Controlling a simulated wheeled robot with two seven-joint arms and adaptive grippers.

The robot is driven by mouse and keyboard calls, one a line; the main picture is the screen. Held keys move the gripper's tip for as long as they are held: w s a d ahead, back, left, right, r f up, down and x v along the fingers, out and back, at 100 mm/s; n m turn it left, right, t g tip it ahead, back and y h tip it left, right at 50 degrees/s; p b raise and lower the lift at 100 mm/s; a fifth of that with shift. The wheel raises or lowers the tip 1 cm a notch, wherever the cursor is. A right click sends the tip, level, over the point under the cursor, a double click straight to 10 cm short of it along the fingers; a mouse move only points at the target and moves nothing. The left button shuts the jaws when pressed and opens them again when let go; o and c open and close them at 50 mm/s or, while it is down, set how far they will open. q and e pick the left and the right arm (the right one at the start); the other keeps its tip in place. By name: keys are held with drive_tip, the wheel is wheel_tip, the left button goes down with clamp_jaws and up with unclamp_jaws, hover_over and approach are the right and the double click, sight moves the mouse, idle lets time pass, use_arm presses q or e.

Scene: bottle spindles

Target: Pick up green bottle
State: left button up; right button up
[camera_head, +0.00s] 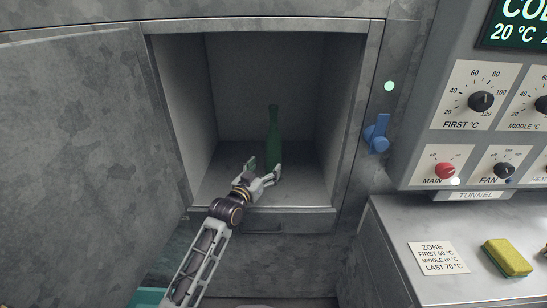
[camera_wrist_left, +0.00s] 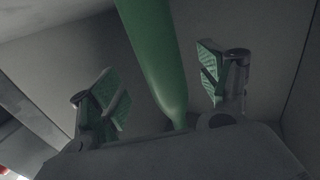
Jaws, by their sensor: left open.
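My left gripper (camera_head: 266,172) reaches into the compartment from the front, at the lower part of the bottle. In the left wrist view, the green bottle (camera_wrist_left: 155,55) shows between the two green-padded fingers of my left gripper (camera_wrist_left: 162,87), with gaps on both sides. The gripper is open. My right gripper does not show.
The compartment's side walls (camera_head: 342,110) and floor edge (camera_head: 262,222) surround the arm. A blue handle (camera_head: 376,134) is on the right frame. A control panel (camera_head: 480,120) with knobs and a yellow-green sponge (camera_head: 507,257) on a metal counter (camera_head: 440,225) are at the right.

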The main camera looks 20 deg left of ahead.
sight(270, 162)
use_arm(q)
drive_tip(key=shift+w, duration=0.2)
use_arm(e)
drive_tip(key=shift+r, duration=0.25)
use_arm(q)
drive_tip(key=shift+w+d, duration=0.1)
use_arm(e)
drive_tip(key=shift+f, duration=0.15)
use_arm(q)
drive_tip(key=shift+w, duration=0.15)
drive_tip(key=shift+w+d, duration=0.1)
drive_tip(key=shift+w, duration=0.45)
drive_tip(key=shift+w+d+b, duration=0.15)
drive_tip(key=shift+w+b, duration=0.1)
drive_tip(key=shift+w, duration=0.55)
drive_tip(key=shift+w+d+b, duration=0.15)
drive_tip(key=shift+w+b, duration=0.1)
drive_tip(key=shift+w, duration=0.85)
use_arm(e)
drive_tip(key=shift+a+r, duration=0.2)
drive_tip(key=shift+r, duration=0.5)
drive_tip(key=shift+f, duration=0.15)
